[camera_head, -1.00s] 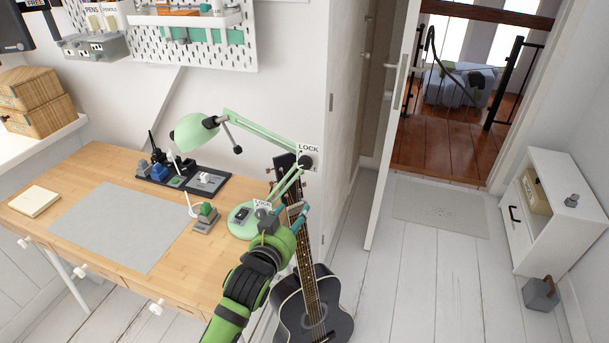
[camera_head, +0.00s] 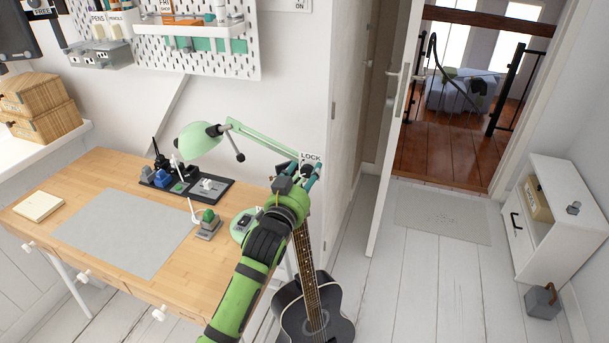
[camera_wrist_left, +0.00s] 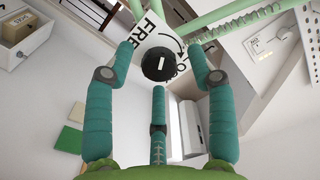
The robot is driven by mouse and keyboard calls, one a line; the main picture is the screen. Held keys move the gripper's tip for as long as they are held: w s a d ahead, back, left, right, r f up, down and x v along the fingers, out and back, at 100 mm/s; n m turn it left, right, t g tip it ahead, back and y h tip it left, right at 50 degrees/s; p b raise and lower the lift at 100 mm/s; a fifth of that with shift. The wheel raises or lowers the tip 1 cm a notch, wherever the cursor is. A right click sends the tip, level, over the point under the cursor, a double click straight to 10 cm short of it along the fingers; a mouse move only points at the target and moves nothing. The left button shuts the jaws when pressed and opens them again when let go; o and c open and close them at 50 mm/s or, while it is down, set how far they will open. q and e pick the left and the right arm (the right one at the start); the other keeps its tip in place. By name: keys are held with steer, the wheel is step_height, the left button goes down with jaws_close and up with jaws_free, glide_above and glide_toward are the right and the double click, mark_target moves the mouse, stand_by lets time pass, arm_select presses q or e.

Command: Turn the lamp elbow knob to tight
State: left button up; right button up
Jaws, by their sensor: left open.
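The green desk lamp (camera_head: 198,141) stands at the desk's right side, its upper arm running to the elbow. A white plate (camera_head: 312,157) reading LOCK is at the elbow. In the left wrist view, the black elbow knob (camera_wrist_left: 157,65) with a white line shows in front of the plate (camera_wrist_left: 152,36), which reads FREE and LOCK. The line looks near upright in that view; which word it marks I cannot tell. My left gripper (camera_head: 301,176) is open at the elbow. Its teal fingers (camera_wrist_left: 159,50) are spread on both sides of the knob, apparently not touching it. My right gripper is not in view.
A black guitar (camera_head: 312,312) stands beside the desk (camera_head: 165,262), below my left arm. A small block with a green top (camera_head: 208,220) and a dark tray (camera_head: 216,196) are on the desk. The pegboard (camera_head: 215,60) hangs behind.

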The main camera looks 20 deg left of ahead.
arm_select(q)
jaws_close()
steer(key=shift+r, duration=0.1)
